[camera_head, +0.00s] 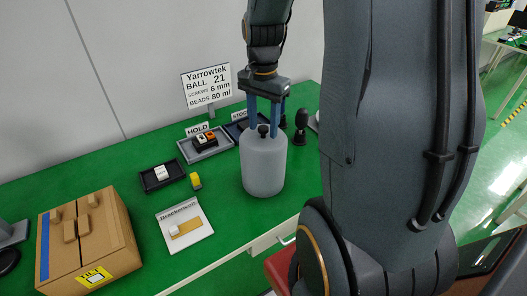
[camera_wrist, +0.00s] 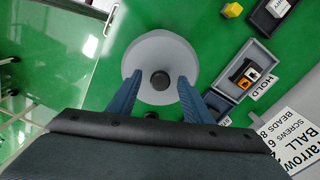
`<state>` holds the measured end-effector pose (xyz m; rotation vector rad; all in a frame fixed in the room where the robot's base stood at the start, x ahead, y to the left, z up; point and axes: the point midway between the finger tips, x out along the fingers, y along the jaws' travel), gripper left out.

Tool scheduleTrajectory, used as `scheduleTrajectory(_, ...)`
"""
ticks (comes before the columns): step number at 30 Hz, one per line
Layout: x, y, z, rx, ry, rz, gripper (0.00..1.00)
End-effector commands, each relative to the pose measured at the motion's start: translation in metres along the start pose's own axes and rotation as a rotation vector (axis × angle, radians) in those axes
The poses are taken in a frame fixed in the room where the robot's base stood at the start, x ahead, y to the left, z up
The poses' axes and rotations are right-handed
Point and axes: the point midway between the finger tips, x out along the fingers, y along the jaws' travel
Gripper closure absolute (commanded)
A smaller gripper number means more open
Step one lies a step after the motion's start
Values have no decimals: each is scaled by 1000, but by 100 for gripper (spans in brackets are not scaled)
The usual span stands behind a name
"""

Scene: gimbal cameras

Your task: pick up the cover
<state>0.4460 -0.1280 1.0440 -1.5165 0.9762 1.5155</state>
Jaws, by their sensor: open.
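The cover (camera_head: 263,165) is a light grey, rounded cylinder with a small black knob (camera_head: 263,130) on top. It stands upright on the green table. In the wrist view I look down on the cover (camera_wrist: 160,50), with its black knob (camera_wrist: 160,80) near the centre. My gripper (camera_head: 264,134) points straight down over it, open, with blue fingers on either side of the knob. In the wrist view my gripper (camera_wrist: 159,78) shows gaps between both fingers and the knob. I cannot tell the exact fingertip height against the knob. What is under the cover is hidden.
Behind the cover are a grey HOLD tray (camera_head: 220,151) with orange and black items and a STOCK tray (camera_head: 235,129). A dark upright object (camera_head: 300,126) stands at right. A black tray (camera_head: 149,183), yellow block (camera_head: 195,181), white board (camera_head: 196,237) and cardboard box (camera_head: 119,225) lie left.

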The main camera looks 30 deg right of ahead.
Motion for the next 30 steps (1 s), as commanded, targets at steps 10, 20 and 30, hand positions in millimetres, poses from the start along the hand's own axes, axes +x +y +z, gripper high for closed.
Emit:
scheduleTrajectory(10, 0, 0, 0, 0, 0, 0, 98)
scheduleTrajectory(20, -1, 0, 0, 0, 0, 0, 100)
scheduleTrajectory(30, -47, -2, -1, 0, 4, -5, 100)
